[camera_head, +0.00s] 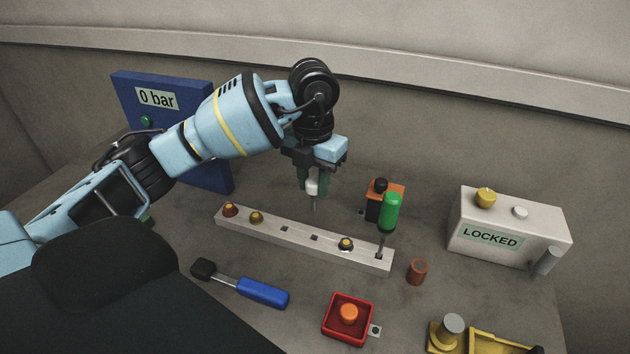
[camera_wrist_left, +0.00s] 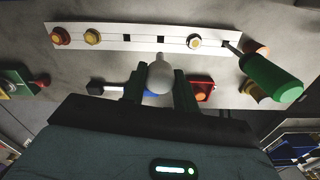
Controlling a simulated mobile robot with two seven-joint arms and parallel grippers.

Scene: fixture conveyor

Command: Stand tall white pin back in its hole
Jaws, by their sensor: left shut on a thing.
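My left gripper (camera_head: 313,184) is shut on the tall white pin (camera_head: 313,188), with its green fingers on either side of the white head. The pin hangs roughly upright with its thin grey shank down. Its tip appears apart from the pale rail (camera_head: 300,243), above its back edge. My right gripper is not in view.
The rail holds a red-orange pin (camera_head: 230,209), a yellow pin (camera_head: 256,217), a ringed pin (camera_head: 346,244) and a tall green-handled tool (camera_head: 390,212). A blue-handled tool (camera_head: 262,292) and a red box (camera_head: 348,330) lie in front. A LOCKED box (camera_head: 510,225) stands right.

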